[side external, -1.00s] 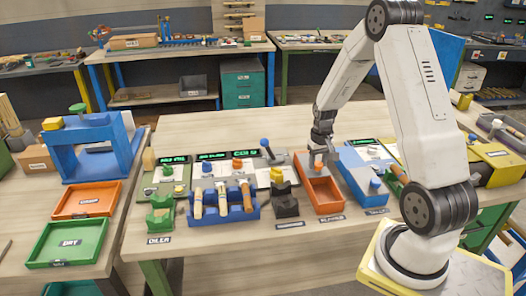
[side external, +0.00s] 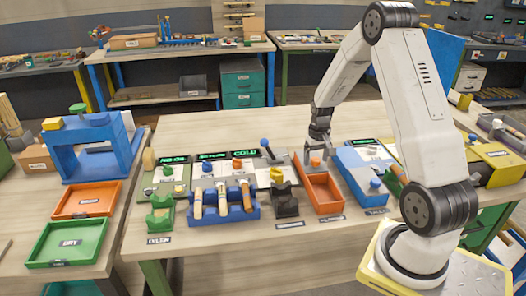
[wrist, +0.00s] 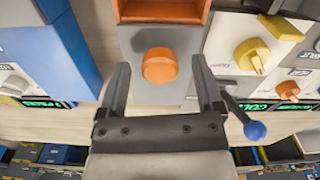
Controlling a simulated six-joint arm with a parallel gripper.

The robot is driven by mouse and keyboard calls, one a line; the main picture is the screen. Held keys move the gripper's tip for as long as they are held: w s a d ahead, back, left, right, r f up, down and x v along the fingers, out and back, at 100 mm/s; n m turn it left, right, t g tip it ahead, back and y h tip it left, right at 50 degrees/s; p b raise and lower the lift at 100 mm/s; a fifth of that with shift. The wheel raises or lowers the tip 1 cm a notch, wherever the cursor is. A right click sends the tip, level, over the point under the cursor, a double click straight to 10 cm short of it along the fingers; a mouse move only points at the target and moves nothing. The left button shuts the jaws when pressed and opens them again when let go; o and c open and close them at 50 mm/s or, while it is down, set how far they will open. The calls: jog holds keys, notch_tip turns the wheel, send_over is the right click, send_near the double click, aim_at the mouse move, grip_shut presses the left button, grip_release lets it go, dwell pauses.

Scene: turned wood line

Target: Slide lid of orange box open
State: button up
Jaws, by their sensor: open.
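The orange box (side external: 322,195) stands on the bench in the side view, its front part open and its inside showing. A grey lid (wrist: 143,42) with a round orange knob (wrist: 160,66) covers its back end. The knob also shows in the side view (side external: 315,162). The box's orange rim (wrist: 163,19) shows at the top of the wrist view. My gripper (wrist: 160,70) is open over the lid, with one finger on each side of the knob. Gaps show between the knob and both fingers. Their height relative to the knob is hard to tell.
A blue box (side external: 358,178) stands close on the right of the orange box. A blue rack (side external: 222,207) holds several wooden pieces. Bare bench lies behind.

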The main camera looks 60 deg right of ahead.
jog(key=shift+r, duration=0.1)
jog(key=shift+r, duration=3.85)
jog(key=shift+a, duration=0.1)
jog(key=shift+w+a, duration=0.1)
jog(key=shift+a, duration=0.2)
jog(key=s+a+n+t, duration=0.1)
jog(key=s+a+n, duration=0.2)
jog(key=a, duration=1.1)
jog(key=s+a+n+t, duration=0.1)
jog(key=a+n, duration=0.3)
jog(key=a, duration=0.9)
jog(key=shift+s+a+r+t, duration=0.15)
jog(key=shift+s+a+t, duration=0.2)
jog(key=shift+s, duration=0.55)
